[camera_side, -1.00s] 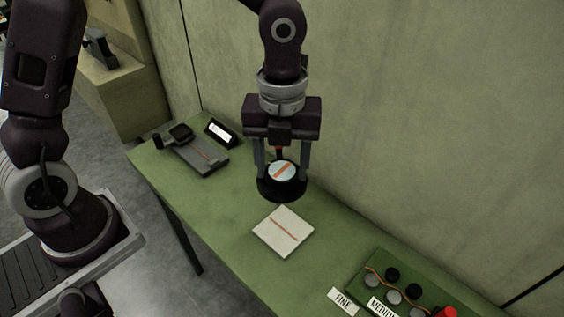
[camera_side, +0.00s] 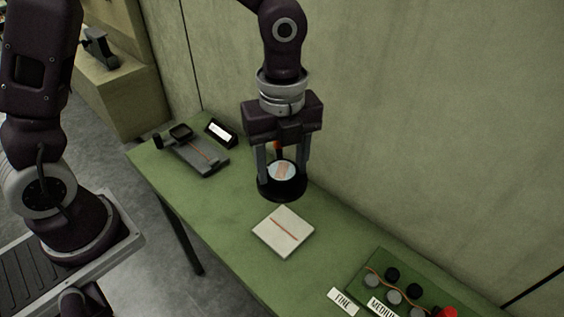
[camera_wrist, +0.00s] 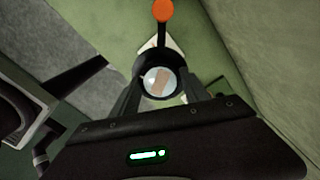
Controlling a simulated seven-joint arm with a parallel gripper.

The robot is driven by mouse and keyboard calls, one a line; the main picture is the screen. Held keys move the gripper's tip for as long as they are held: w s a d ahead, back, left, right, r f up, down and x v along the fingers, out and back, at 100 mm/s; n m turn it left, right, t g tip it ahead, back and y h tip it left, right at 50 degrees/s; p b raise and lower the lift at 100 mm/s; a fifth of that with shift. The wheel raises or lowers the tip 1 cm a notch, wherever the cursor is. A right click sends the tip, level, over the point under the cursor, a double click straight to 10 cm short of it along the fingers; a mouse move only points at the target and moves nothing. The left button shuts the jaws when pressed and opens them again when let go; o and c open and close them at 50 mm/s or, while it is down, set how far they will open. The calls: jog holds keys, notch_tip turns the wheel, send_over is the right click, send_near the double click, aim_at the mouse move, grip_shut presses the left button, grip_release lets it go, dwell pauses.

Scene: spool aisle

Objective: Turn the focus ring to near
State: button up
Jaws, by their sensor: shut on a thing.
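The black focus ring (camera_side: 283,192) surrounds a round lens (camera_side: 284,170) that shows a pale, blurred orange stripe. My gripper (camera_side: 283,178) points down, its two fingers shut on the ring from either side. In the wrist view the fingers (camera_wrist: 161,92) flank the ring (camera_wrist: 146,63) and the lens (camera_wrist: 160,82). An orange knob (camera_wrist: 162,10) on a dark stem stands out beyond the ring; it shows partly behind the fingers in the side view (camera_side: 277,146). No near mark can be read on the ring.
A white square plate (camera_side: 284,238) with a red line lies in front of the ring on the green table (camera_side: 222,213). A grey device (camera_side: 206,163) and a small sign (camera_side: 221,131) stand at the back left. A knob board (camera_side: 357,277) with FINE and MEDIUM labels is at front right. A wall borders the table.

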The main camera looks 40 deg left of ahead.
aim_at(280, 170)
jog(key=shift+n, duration=1.5)
jog(key=o, duration=1.4)
jog(key=shift+c, duration=0.2)
jog(key=shift+r, duration=0.1)
notch_tip(280, 170, up, 7)
jog(key=shift+f, duration=0.15)
jog(key=shift+s+a+r+n, duration=0.1)
jog(key=shift+r+n, duration=0.15)
jog(key=shift+n, duration=0.05)
jog(key=s+a+r+n+t, duration=0.2)
jog(key=s+a+n, duration=0.4)
jog(key=s+n, duration=0.2)
jog(key=s+a+r+n+t, duration=0.3)
jog(key=s+a+n, duration=0.3)
jog(key=n, duration=0.5)
jog(key=shift+s+n+t, duration=0.3)
jog(key=shift+s+n, duration=0.1)
jog(key=shift+s, duration=0.6)
